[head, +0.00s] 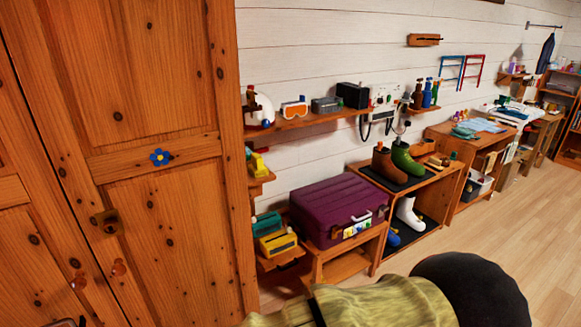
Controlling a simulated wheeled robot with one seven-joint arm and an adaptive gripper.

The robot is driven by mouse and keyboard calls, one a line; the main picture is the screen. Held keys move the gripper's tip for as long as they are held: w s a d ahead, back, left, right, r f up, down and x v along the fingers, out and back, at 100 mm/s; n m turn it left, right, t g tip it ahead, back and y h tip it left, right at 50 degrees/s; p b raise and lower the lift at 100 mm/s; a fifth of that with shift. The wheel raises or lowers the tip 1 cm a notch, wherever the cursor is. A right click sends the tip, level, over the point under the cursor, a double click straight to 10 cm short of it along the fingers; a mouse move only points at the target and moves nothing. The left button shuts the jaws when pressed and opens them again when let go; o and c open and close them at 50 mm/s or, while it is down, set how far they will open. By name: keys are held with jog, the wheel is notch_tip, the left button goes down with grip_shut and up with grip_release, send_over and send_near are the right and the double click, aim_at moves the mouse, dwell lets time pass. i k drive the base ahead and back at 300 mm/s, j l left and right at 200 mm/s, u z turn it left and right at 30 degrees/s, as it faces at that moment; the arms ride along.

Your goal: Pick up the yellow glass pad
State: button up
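I cannot pick out the yellow glass pad for certain. A yellow block-like thing (278,243) sits on a low wooden shelf between the wardrobe and the purple case, in front of a teal one (267,224). A smaller yellow thing (259,164) sits on the small shelf above, partly cut off by the wardrobe edge. Either is too small to tell what it is. My gripper is not in view.
A pine wardrobe (165,235) fills the left. A purple case (335,207) and a boot rack (433,185) stand along the wall. A yellow-green form (390,303) and a black rounded one (470,290) block the bottom. Floor (545,215) is clear at right.

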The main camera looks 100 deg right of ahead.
aim_at(257, 168)
jog(key=z, duration=3.4)
jog(key=i+l+u, duration=0.25)
jog(key=l, duration=0.15)
jog(key=i+l+u, duration=0.2)
jog(key=l, duration=0.2)
jog(key=l+u, duration=0.25)
jog(key=l, duration=0.15)
jog(key=l+u, duration=0.25)
jog(key=l, duration=0.25)
jog(key=i+u, duration=0.25)
jog(key=i+l+u, duration=0.1)
jog(key=i+u, duration=0.15)
